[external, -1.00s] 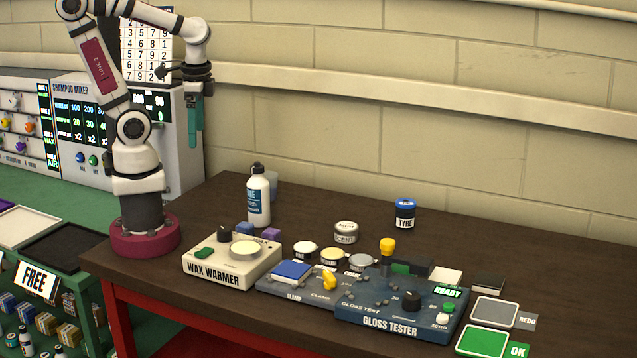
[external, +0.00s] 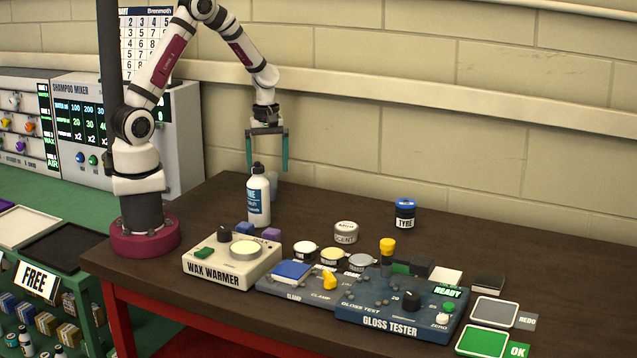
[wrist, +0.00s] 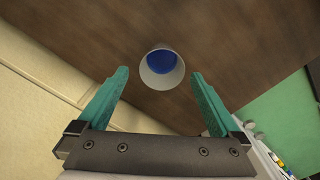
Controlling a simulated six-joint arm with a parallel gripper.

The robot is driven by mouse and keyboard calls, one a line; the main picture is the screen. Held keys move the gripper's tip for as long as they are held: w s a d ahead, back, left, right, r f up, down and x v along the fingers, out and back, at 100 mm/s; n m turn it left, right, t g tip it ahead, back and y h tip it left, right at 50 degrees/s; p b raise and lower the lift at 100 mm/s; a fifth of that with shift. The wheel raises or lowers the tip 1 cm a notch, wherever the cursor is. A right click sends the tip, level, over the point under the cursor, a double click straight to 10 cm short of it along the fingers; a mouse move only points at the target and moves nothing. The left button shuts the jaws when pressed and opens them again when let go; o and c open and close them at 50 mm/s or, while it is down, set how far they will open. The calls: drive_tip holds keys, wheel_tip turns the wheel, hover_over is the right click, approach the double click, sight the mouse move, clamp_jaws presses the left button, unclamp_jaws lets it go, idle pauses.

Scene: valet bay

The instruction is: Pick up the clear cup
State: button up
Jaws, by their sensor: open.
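In the wrist view the cup appears between and slightly beyond the fingertips (wrist: 160,75). Nothing is held.
The wax warmer (external: 213,268), the gloss tester (external: 375,318) and several small tins stand towards the front. A tyre tin (external: 405,214) stands to the right. The wall (external: 450,110) runs behind the table.

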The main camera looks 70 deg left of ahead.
sight(267, 175)
wheel_tip(267, 175, down, 4)
drive_tip(key=shift+s+r, duration=0.15)
drive_tip(key=c, duration=1.3)
drive_tip(key=shift+r, duration=0.15)
